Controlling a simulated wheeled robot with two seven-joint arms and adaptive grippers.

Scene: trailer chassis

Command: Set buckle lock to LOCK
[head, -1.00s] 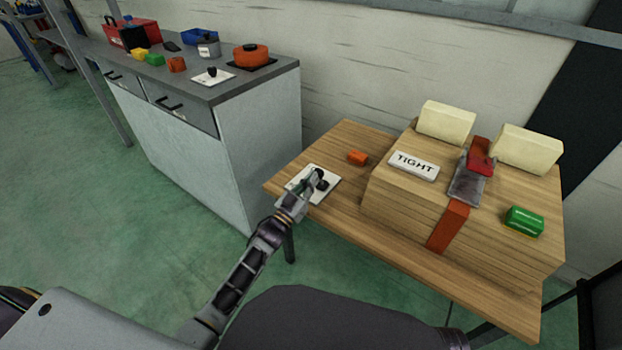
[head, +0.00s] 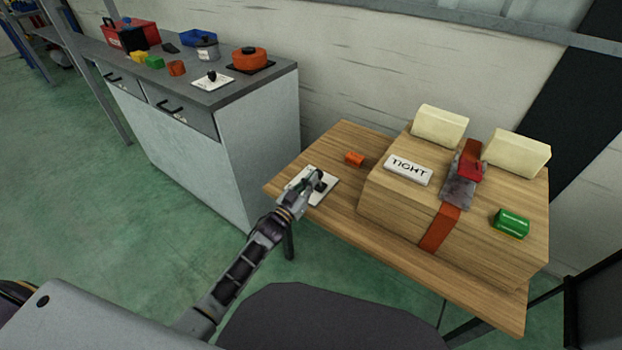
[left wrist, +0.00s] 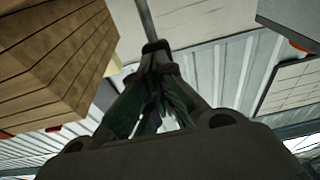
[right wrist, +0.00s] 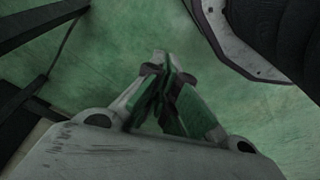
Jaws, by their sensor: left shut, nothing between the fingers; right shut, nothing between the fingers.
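A white plate (head: 328,196) with a black knob (head: 321,186) lies at the near left corner of the wooden table. My left gripper (head: 313,178) is shut and empty over this plate, right beside the knob; whether they touch I cannot tell. Its closed fingers (left wrist: 156,50) show in the left wrist view. An orange strap (head: 438,231) runs over the wooden block, with a grey metal buckle (head: 457,192) and its red part (head: 470,170) on top. Any LOCK lettering is too small to read. My right gripper (right wrist: 161,62) is shut and empty over the green floor.
The wooden block (head: 400,208) carries a white "TIGHT" sign (head: 408,169), a green piece (head: 511,223) and two cream blocks (head: 440,125). A small orange piece (head: 354,159) lies on the table (head: 343,143). A grey cabinet (head: 258,138) stands left.

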